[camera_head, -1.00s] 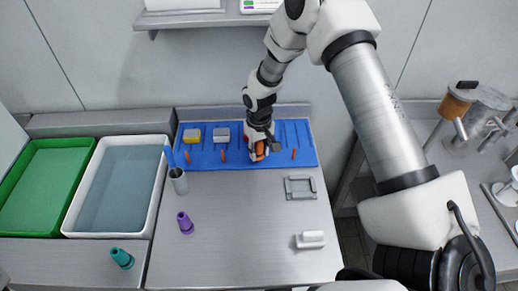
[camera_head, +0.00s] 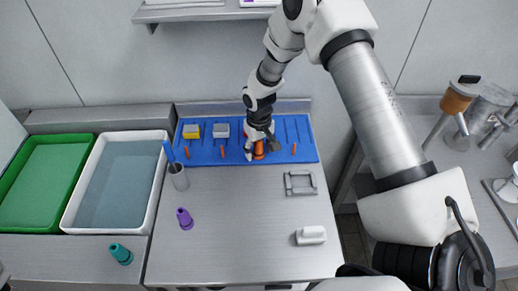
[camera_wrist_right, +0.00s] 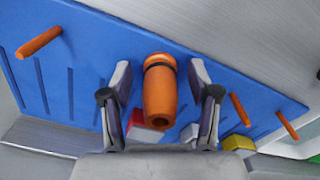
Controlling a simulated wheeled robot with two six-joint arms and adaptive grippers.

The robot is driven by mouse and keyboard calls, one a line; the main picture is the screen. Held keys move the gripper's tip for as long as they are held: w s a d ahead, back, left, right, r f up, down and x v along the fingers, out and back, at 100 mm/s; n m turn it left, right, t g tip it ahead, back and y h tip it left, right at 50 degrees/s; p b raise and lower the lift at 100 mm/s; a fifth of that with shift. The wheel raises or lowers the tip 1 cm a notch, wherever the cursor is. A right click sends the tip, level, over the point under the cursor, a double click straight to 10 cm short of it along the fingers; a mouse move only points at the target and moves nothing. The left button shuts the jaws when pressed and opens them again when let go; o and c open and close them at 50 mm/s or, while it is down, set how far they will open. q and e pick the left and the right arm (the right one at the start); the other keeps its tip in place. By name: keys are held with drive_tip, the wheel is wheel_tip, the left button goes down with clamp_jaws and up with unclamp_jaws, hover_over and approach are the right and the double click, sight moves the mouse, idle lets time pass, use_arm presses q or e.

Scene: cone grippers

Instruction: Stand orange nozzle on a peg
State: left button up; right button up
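The orange nozzle (camera_head: 259,149) stands at the blue board (camera_head: 205,158), in line with the orange pegs. In the right wrist view the nozzle (camera_wrist_right: 160,92) has a dark band and sits between the two fingers of my right gripper (camera_wrist_right: 162,85), with a gap on each side. My right gripper (camera_head: 262,148) is open around it. Bare pegs show at left (camera_head: 187,154), left of centre (camera_head: 222,152) and right (camera_head: 294,153). Any peg under the nozzle is hidden by the nozzle itself. My left gripper is not in view.
A metal cup (camera_head: 179,178), grey frame (camera_head: 300,183) and white block (camera_head: 311,235) are on the table. White (camera_head: 152,215) and green bins stand left. The table's middle is clear.

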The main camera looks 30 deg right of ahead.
wheel_tip(320, 180, up, 12)
idle(0.5)
idle(0.6)
